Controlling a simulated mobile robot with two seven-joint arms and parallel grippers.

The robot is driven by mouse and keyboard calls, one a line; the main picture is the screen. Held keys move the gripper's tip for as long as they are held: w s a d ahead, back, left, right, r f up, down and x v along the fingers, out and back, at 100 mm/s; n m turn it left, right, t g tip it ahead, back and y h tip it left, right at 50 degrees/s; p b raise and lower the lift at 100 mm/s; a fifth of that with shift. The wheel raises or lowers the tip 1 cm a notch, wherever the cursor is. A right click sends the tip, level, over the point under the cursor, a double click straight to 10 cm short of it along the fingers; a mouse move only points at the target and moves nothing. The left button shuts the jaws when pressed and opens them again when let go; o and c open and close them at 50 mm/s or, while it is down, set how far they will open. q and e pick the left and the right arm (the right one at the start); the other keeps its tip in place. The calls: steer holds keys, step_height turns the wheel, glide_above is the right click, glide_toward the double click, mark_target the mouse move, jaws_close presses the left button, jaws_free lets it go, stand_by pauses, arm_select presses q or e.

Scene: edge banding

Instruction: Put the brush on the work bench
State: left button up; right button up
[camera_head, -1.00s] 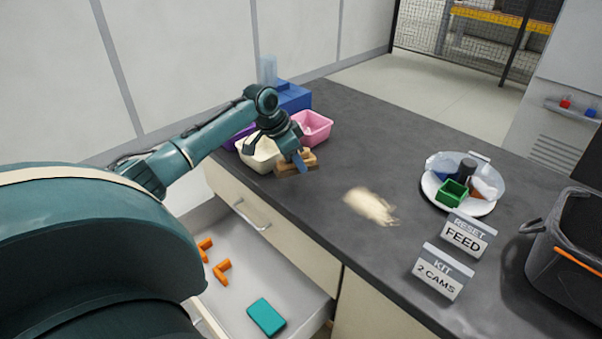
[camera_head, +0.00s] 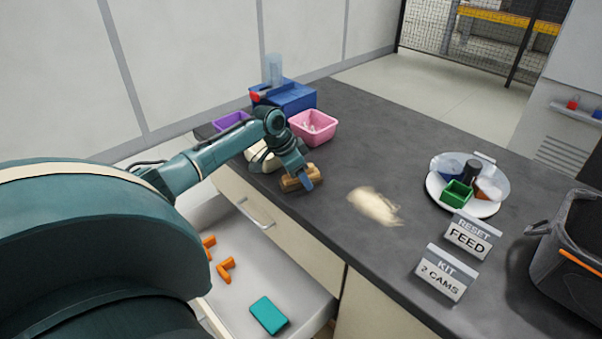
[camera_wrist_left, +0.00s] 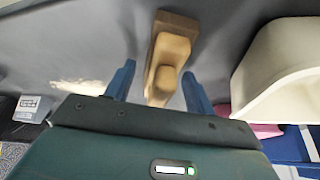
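The brush (camera_head: 302,178), a wooden block with a raised grip, is at the near edge of the dark work bench (camera_head: 420,130), beside the cream bin. It appears to rest on the bench top. My left gripper (camera_head: 300,176) is over it, with blue fingers. In the left wrist view the brush (camera_wrist_left: 168,60) lies between the two fingertips (camera_wrist_left: 160,82). A gap shows on the left finger's side, so the gripper looks open around the brush. My right gripper is not in view.
A cream bin (camera_head: 262,158), pink bin (camera_head: 313,127) and purple bin (camera_head: 230,121) stand behind my left gripper. A pale pile of shavings (camera_head: 375,205) lies to the right. A round tray (camera_head: 435,190), signs and a dark bin (camera_head: 570,250) are farther right. An open drawer (camera_head: 235,300) juts out in front.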

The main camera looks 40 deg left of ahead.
arm_select(q)
steer(key=v, duration=1.2)
steer(key=shift+s+r, duration=0.1)
stand_by(0.4)
